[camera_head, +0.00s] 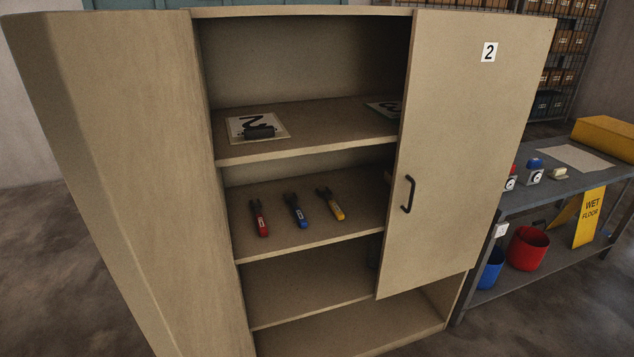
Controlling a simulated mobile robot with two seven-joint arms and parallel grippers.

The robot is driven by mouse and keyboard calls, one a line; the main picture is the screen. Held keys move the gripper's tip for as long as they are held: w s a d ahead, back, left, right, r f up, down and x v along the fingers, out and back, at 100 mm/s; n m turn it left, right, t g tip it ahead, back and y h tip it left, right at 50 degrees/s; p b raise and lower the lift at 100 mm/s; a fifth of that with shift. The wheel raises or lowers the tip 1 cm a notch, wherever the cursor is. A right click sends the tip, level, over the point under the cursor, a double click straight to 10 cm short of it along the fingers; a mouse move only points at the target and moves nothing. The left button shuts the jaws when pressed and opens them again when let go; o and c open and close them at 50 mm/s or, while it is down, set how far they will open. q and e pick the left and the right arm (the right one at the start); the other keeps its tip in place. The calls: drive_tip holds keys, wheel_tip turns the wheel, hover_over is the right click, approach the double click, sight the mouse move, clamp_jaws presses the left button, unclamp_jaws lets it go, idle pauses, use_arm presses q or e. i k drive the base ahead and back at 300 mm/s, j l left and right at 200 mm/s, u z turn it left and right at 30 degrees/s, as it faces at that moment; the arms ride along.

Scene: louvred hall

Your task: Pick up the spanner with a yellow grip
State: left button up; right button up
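The spanner with a yellow grip (333,208) lies on the second shelf from the top (296,243) inside a beige cabinet. Its dark jaw points to the back and its yellow grip to the front. A spanner with a blue grip (299,216) lies just left of it, and a spanner with a red grip (260,222) lies further left. The three lie apart from one another. Neither of my grippers shows in the head view.
The cabinet's door (478,150), marked 2, has a black handle (409,194) and covers the right part of the shelves. A side table (560,188) stands at the right, with red (527,250) and blue buckets (489,272) below.

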sight(338, 213)
drive_tip(key=i+l, duration=0.25)
drive_tip(key=l, duration=0.15)
drive_tip(key=i+l, duration=0.5)
drive_tip(key=l, duration=0.25)
drive_tip(key=i+l+u, duration=0.3)
drive_tip(key=i+l, duration=0.25)
drive_tip(key=i+l+u, duration=0.25)
drive_tip(key=i+l, duration=0.25)
drive_tip(key=l, duration=0.25)
